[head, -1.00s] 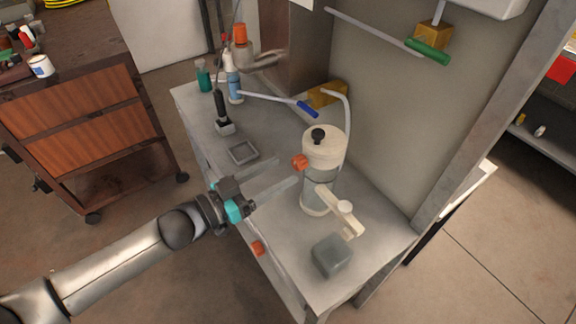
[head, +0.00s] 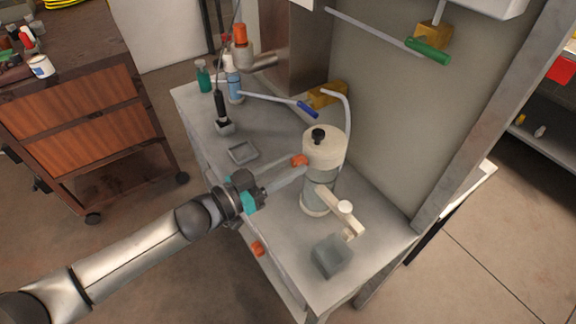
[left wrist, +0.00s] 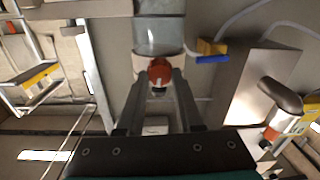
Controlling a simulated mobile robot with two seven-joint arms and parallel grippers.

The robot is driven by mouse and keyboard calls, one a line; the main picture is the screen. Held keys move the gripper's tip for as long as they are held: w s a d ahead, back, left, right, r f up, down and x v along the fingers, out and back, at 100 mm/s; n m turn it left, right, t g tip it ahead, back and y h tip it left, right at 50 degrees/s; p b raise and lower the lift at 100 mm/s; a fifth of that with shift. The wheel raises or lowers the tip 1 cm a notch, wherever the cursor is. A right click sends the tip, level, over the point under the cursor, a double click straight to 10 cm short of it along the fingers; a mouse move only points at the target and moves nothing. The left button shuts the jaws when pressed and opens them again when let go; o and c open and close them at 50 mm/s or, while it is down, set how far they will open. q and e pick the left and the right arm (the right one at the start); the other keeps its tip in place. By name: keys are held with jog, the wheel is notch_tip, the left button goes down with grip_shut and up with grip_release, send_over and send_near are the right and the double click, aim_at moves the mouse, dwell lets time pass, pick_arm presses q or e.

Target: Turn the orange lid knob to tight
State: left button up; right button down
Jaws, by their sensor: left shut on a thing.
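The orange lid knob (head: 299,160) sticks out from the side of the cream lid (head: 324,150) on an upright canister with a clear grey body (head: 314,200). My left gripper (head: 297,170) reaches in from the left and is shut on the knob. In the left wrist view the knob (left wrist: 159,70) sits between the tips of the two dark fingers, with the clear body (left wrist: 158,32) behind. The knob's far side is hidden. The tight mark cannot be made out. My right gripper is not in view.
A cream tap-like arm (head: 330,199) and a grey block (head: 332,256) stand in front of the canister. A blue-handled lever (head: 307,109) is behind it, near the wall. A shallow grey tray (head: 243,152) and several bottles stand farther back. The bench's left part is mostly clear.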

pick_arm(q)
grip_shut()
jog(key=m, duration=0.4)
jog(key=shift+m, duration=0.4)
jog(key=m, duration=0.4)
jog(key=shift+s+f+m, duration=0.1)
jog(key=shift+m, duration=0.2)
jog(key=m+b, duration=0.1)
jog(key=m, duration=0.4)
jog(key=shift+f+m, duration=0.1)
jog(key=shift+m, duration=0.3)
jog(key=m+b, duration=0.2)
jog(key=m, duration=0.3)
jog(key=shift+h, duration=0.3)
jog(key=shift+m, duration=0.4)
jog(key=o, duration=0.8)
grip_release()
jog(key=shift+c, duration=0.2)
